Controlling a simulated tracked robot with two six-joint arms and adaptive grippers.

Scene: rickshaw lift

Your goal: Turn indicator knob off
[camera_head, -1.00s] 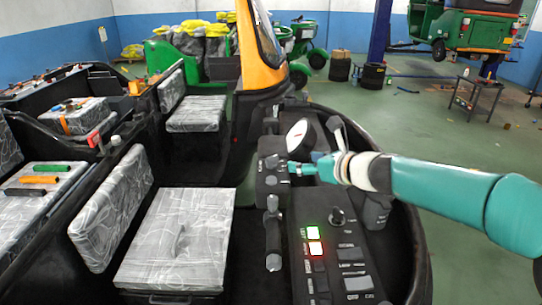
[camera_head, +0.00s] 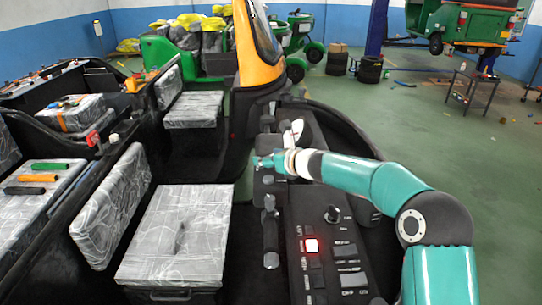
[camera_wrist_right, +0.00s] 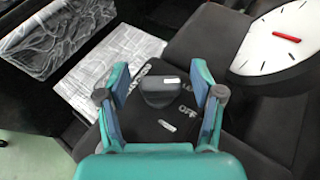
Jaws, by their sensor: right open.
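In the right wrist view a dark knob (camera_wrist_right: 158,93) with a white mark on it sits on a black panel, with the letters OFF printed at its right. My right gripper (camera_wrist_right: 162,74) is open, with one finger on each side of the knob. I cannot tell whether the fingers touch it. In the head view my right gripper (camera_head: 264,160) is over the small black control panel (camera_head: 268,188) and hides part of it. My left gripper is not in view.
A white dial with a red needle (camera_wrist_right: 280,38) is close beside the right finger. The dashboard (camera_head: 320,215) carries a lit red button (camera_head: 311,245), unlit switches and a round knob (camera_head: 333,213). A wrapped seat (camera_head: 180,240) lies to the left.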

